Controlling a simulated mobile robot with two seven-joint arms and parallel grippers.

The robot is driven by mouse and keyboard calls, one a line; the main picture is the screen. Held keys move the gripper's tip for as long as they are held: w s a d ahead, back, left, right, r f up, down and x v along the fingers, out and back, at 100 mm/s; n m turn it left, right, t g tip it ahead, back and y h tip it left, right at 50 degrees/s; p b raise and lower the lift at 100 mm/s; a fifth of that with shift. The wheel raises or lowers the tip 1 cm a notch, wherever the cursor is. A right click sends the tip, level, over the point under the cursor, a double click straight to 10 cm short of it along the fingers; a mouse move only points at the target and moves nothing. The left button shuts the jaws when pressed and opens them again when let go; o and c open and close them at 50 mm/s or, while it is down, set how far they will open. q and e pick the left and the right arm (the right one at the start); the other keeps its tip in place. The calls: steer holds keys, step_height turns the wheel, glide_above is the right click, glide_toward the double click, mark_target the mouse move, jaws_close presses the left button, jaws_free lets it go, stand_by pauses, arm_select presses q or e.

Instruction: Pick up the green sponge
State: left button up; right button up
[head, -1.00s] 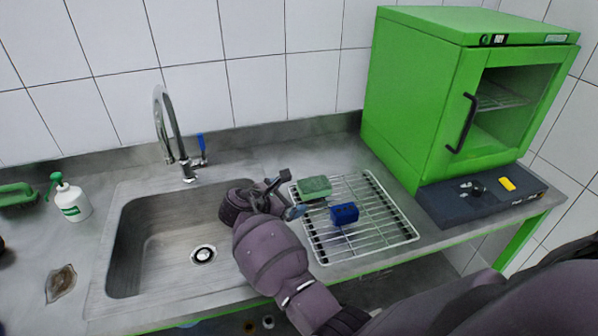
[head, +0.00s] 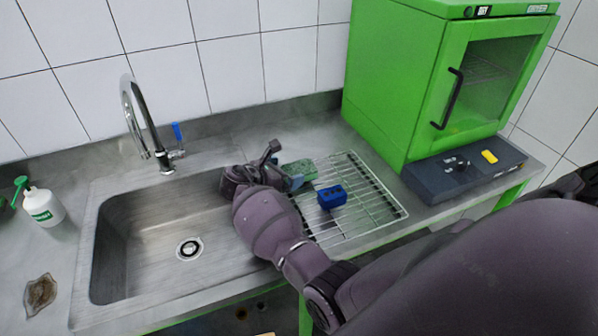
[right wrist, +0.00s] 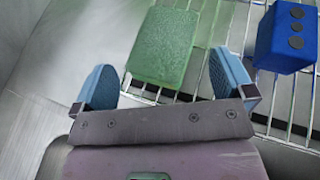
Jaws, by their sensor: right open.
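The green sponge (head: 300,170) lies on the left back part of the wire rack, partly hidden by my right gripper in the head view. In the right wrist view the sponge (right wrist: 165,45) lies just ahead of and partly between the two blue fingertips. My right gripper (head: 283,167) is open and empty, with a finger on each side of the sponge's near end; it also shows in the right wrist view (right wrist: 164,82). I cannot tell whether the fingers touch it. My left gripper is not in view.
A blue block (head: 332,196) sits on the wire rack (head: 372,208) to the right of the sponge. The sink (head: 150,255) and faucet (head: 145,120) are to the left.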

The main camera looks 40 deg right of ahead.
mark_target(295, 169)
steer(key=x, duration=0.4)
steer(key=shift+d, duration=0.15)
steer(key=c, duration=0.9)
